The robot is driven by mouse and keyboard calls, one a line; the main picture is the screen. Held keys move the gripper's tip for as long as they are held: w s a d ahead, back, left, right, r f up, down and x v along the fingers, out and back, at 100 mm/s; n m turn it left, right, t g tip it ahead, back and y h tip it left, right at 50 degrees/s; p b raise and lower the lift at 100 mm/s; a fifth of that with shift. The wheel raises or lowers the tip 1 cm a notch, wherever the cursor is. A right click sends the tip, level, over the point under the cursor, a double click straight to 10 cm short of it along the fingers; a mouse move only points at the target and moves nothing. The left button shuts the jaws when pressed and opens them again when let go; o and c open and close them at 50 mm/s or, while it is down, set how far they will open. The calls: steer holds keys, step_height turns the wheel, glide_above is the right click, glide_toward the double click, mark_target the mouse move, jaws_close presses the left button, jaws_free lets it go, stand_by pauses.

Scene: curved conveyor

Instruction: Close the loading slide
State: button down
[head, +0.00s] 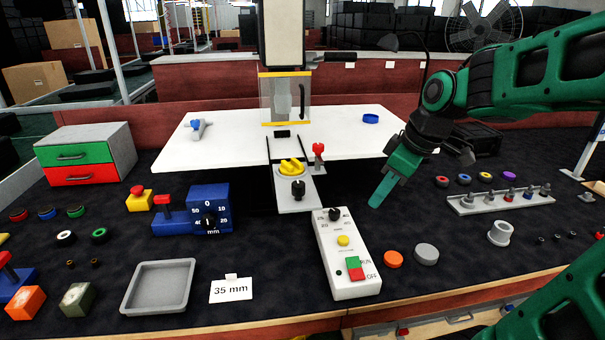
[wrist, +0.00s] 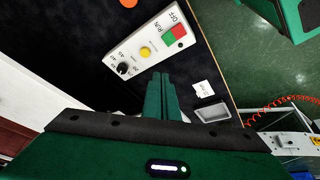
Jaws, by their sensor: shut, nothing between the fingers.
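The loading slide (head: 302,205) is a grey plate that sticks out toward me from the front of the white machine table, between dark rails. It carries a yellow part (head: 291,167) and a black knob (head: 298,188) near its front end. A red-topped lever (head: 318,152) stands beside it on the right. My gripper (head: 375,203) is shut and empty, pointing down to the right of the slide and apart from it. In the wrist view its closed fingers (wrist: 160,76) lie near the control box. I cannot make out the slide in the wrist view.
The white control box (head: 346,260) with dial and buttons stands in front of the slide, and also shows in the wrist view (wrist: 146,50). A blue gauge block (head: 209,208) is left of the slide. A grey tray (head: 159,286) and a 35 mm card (head: 231,289) lie in front.

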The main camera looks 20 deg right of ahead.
steer(key=w+a+r+n+t+y, duration=0.2)
steer(key=w+a+r+n+y, duration=0.1)
steer(key=w+a+r+n, duration=0.5)
steer(key=n, duration=0.2)
glide_toward(307, 187)
steer(key=w+a+f, duration=0.1)
steer(key=a+f, duration=0.1)
steer(key=w+a+f, duration=0.1)
steer(key=a+f, duration=0.1)
steer(key=shift+w, duration=0.2)
steer(key=shift+w+f, duration=0.1)
steer(key=shift+w, duration=1.95)
